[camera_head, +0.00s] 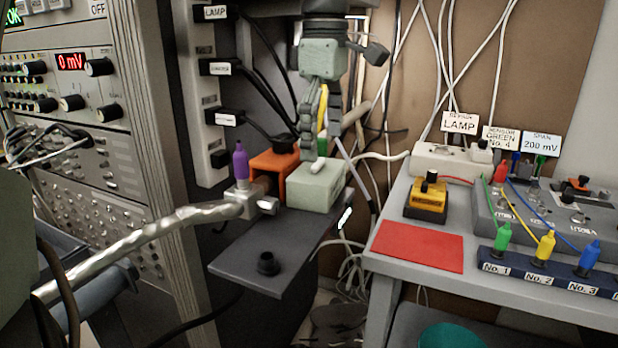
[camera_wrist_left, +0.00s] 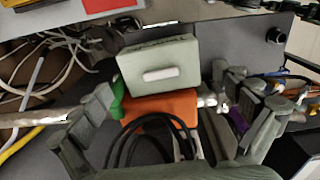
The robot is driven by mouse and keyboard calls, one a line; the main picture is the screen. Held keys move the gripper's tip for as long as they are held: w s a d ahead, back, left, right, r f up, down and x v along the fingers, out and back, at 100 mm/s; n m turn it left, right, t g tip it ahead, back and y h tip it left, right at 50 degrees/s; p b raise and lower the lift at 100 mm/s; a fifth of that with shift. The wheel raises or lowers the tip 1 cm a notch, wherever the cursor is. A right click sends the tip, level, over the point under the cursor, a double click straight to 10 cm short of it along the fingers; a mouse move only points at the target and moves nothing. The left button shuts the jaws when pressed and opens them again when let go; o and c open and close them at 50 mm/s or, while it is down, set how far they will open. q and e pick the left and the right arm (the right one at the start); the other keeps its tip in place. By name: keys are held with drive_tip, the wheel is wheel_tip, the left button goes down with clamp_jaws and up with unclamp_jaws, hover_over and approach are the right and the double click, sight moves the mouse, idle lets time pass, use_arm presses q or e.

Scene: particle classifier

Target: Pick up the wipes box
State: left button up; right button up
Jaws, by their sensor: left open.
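The wipes box (camera_head: 316,187) is a pale grey-green block with a small white tuft on top. It sits at the back of a dark shelf, beside an orange block. In the left wrist view the wipes box (camera_wrist_left: 158,66) lies ahead, with its white strip facing the camera. My left gripper (camera_head: 322,138) hangs just above and behind the box, its fingers pointing down. In the left wrist view the left gripper (camera_wrist_left: 170,88) is open, fingers spread wide to either side, with nothing held. Whether a finger touches the box is unclear. My right gripper is not in view.
The orange block (camera_head: 274,164) with black cables stands close behind the box. A silver pipe (camera_head: 150,230) and a purple plug (camera_head: 240,160) are to its left. The dark shelf (camera_head: 235,258) is mostly bare in front. A grey table with a red mat (camera_head: 417,247) stands right.

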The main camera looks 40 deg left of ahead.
sight(322, 169)
use_arm(q)
wheel_tip(322, 169, down, 7)
drive_tip(key=shift+a+r, duration=0.1)
drive_tip(key=shift+r, duration=0.1)
drive_tip(key=c, duration=0.9)
